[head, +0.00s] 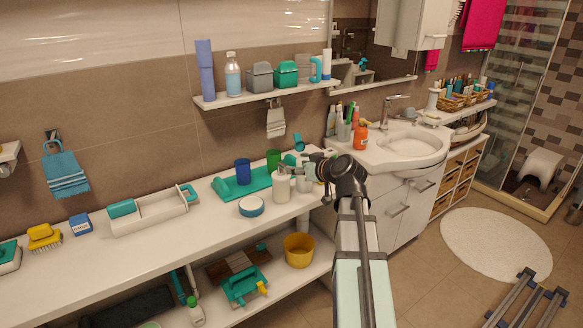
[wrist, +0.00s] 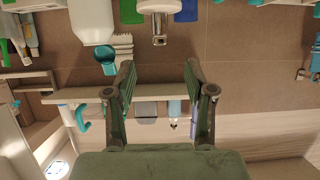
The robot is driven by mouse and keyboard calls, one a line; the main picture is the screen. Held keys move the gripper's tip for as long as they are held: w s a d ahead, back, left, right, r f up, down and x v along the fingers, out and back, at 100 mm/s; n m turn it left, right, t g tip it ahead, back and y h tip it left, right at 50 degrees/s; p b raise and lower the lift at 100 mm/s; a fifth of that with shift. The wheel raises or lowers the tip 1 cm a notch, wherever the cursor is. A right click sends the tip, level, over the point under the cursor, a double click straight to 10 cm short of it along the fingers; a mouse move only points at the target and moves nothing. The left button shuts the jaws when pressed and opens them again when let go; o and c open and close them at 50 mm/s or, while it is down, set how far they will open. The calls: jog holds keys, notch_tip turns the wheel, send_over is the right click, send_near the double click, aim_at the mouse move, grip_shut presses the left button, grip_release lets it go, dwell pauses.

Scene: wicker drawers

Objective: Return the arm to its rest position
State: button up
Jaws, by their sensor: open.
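My arm reaches from the bottom of the head view to the right end of the white counter (head: 155,243). My gripper (head: 290,169) is at its end, among the bottles there. In the wrist view, which is upside down, my gripper (wrist: 160,72) has its two fingers wide apart, with nothing held between them. A white pump bottle (wrist: 160,8) shows beyond the gap. A larger white bottle (wrist: 92,20) is left of the fingers. Whether the fingers touch any bottle is hard to tell.
On the counter are a white bottle (head: 281,188), a blue cup (head: 243,171), a green cup (head: 273,158), a teal tray (head: 225,188) and a round blue-and-white tub (head: 251,207). A wall shelf (head: 245,99) hangs above. The sink (head: 405,145) is right of my arm.

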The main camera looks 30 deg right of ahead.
jog(key=shift+v, duration=0.75)
jog(key=s+a+f+m+g, duration=0.2)
jog(key=s+a+f+g, duration=0.25)
jog(key=f, duration=0.95)
jog(key=s+a+f+m+g, duration=0.1)
jog(key=s+a+f+g, duration=0.3)
jog(key=f, duration=1)
jog(key=s+a+f+m+g, duration=0.25)
jog(key=s+f, duration=0.35)
jog(key=f, duration=0.7)
jog(key=s+a+f+n+g, duration=0.1)
jog(key=s+a+f+g, duration=0.2)
jog(key=s+f, duration=0.4)
jog(key=s+a+f+n+g+h, duration=0.1)
jog(key=s+a+f+g, duration=0.2)
jog(key=s, duration=1.2)
jog(key=s+a+f+n+g+h, duration=0.1)
jog(key=s+a+f+g, duration=0.2)
jog(key=s+a+f, duration=0.5)
jog(key=s+f, duration=0.3)
jog(key=shift+s+n, duration=0.25)
jog(key=shift+n, duration=0.1)
